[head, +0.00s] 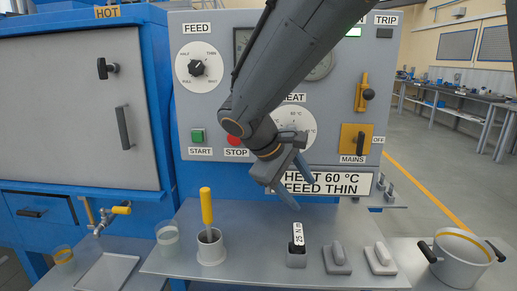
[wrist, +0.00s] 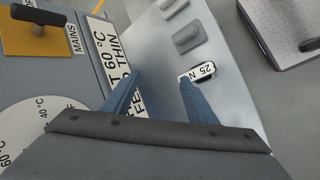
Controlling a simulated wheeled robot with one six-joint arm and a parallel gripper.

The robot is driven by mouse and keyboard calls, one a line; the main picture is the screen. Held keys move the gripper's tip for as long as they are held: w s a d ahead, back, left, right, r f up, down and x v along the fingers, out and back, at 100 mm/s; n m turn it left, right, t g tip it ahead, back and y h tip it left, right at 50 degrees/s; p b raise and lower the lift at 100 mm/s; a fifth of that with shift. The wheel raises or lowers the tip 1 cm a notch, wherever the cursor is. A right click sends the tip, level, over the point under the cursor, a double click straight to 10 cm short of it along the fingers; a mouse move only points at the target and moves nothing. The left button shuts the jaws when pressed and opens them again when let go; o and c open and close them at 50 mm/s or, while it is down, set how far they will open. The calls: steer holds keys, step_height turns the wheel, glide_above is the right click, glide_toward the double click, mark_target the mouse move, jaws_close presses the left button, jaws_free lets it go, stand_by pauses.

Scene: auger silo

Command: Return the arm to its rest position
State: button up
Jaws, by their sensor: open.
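My gripper (head: 291,185) hangs in front of the grey control panel (head: 220,100), above the shelf, with its blue fingers apart and nothing between them. In the wrist view the open fingers (wrist: 158,95) show against the panel's lower edge and the shelf. My arm comes down from the top of the head view and hides part of the panel, including part of the gauges and the heat dial (head: 294,125).
The metal shelf (head: 240,270) bears a white cup with a yellow-handled tool (head: 206,207), a block with a "25 N" label (head: 298,237) and two grey blocks (head: 337,257). A pot (head: 460,262) stands at right. A blue cabinet (head: 75,110) stands at left.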

steer(key=s+d+f+m+g+y+p, duration=0.1)
steer(key=s+d+f+m+g+y, duration=0.1)
steer(key=s, duration=0.7)
steer(key=s+d+f+m+g+y+p, duration=0.1)
steer(key=s+d+f+m+y+p, duration=0.1)
steer(key=s+d+f+m+y, duration=0.2)
steer(key=s+d+f+m, duration=0.3)
steer(key=s, duration=0.2)
steer(key=shift+s+d+f+g, duration=0.25)
steer(key=shift+s+f+g, duration=0.15)
